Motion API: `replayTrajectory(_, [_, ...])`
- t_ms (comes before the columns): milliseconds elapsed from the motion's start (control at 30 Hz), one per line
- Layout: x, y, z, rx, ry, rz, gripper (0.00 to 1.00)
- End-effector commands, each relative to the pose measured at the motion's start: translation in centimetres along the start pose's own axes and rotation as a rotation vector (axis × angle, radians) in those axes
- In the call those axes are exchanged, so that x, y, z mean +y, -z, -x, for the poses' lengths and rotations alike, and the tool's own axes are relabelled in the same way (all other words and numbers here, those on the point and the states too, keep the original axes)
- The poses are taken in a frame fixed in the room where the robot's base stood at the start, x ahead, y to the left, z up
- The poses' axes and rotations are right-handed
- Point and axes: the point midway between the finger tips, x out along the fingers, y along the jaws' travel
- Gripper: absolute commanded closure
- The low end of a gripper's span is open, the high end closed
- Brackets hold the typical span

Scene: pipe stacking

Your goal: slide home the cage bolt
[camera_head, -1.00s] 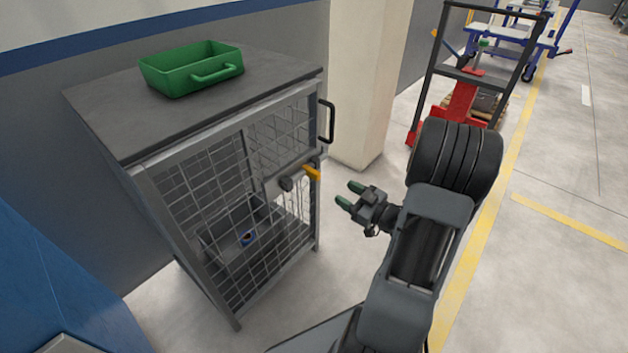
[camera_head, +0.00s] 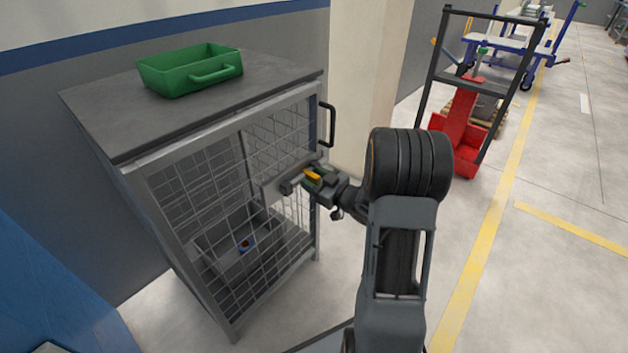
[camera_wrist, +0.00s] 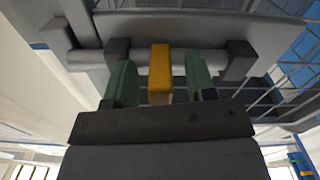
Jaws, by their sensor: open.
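The cage (camera_head: 160,195) stands at the left with a mesh door and a black door handle (camera_head: 327,124). The bolt's yellow handle (camera_head: 313,174) is at the door's right edge. In the wrist view the yellow handle (camera_wrist: 159,73) stands between the two green fingers of my gripper (camera_wrist: 159,84), with a gap on each side. My gripper is open around it. The grey bolt rod (camera_wrist: 85,60) runs sideways behind the fingers, with a dark block at each side. My gripper (camera_head: 308,179) hides part of the bolt in the head view.
A green tray (camera_head: 190,72) sits on the cage top. A grey bin with a small blue item (camera_head: 245,246) is inside the cage. A pale pillar (camera_head: 365,75) stands behind the cage. A red stacker (camera_head: 458,135) is at the back right.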

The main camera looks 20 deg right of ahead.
Motion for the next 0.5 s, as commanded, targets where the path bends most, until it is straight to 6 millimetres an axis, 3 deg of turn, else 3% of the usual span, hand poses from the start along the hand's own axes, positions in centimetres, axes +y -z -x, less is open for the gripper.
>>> replayTrajectory(167, [-0.01,0.01,0.00,0.000,0.000,0.000,0.49])
replayTrajectory(500, [-0.01,0.01,0.02,0.000,0.001,0.000,0.81])
